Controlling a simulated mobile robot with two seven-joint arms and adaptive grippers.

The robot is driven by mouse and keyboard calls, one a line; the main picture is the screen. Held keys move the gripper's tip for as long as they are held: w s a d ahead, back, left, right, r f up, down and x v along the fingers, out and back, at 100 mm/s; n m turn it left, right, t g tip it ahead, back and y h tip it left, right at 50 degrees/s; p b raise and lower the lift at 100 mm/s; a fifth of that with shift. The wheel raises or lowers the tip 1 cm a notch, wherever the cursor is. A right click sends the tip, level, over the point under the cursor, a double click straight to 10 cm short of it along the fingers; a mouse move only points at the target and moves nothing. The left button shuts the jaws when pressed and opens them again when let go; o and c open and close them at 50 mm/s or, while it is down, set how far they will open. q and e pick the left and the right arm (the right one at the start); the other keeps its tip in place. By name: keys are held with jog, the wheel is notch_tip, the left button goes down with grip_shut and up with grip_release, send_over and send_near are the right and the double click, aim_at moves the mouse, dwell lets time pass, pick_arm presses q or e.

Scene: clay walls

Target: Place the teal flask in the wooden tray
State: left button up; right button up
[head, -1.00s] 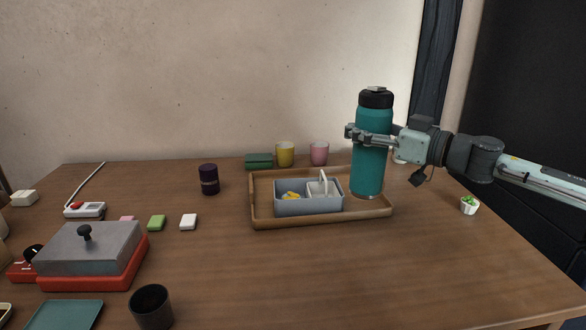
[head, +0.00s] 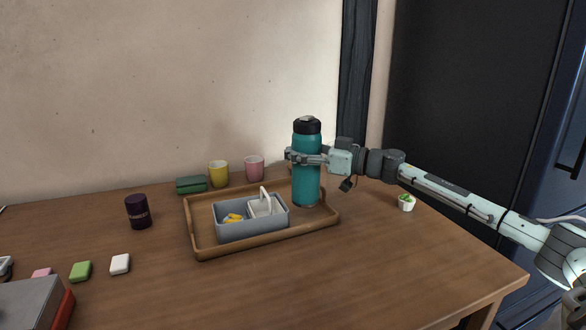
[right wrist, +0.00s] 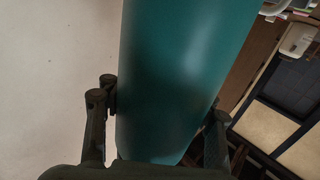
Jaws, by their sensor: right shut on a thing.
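The teal flask (head: 306,184) with its black lid stands upright at the right end of the wooden tray (head: 262,245) in the head view. Its base appears within the tray's rim; I cannot tell whether it touches the tray floor. My right gripper (head: 303,157) is shut around the upper part of the flask. In the right wrist view the flask (right wrist: 180,75) fills the middle, with my right gripper's fingers (right wrist: 160,110) on either side of it. My left gripper is not in view.
A grey caddy (head: 250,228) with yellow and white things sits in the tray, left of the flask. Yellow (head: 219,174) and pink (head: 254,168) cups and a green case (head: 191,185) stand behind. A dark jar (head: 138,211) is left; a small plant pot (head: 406,202) is right.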

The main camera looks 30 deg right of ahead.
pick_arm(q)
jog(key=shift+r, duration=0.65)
pick_arm(e)
jog(key=f, duration=0.4)
jog(key=shift+w+d+f, duration=0.15)
jog(key=shift+w+d, duration=0.05)
jog(key=shift+d, duration=0.15)
jog(key=o, duration=1.1)
jog(key=shift+f, duration=0.25)
jog(key=o, duration=0.6)
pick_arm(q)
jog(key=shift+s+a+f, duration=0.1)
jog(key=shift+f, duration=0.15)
pick_arm(e)
jog(key=shift+o, duration=0.2)
jog(key=shift+r, duration=0.2)
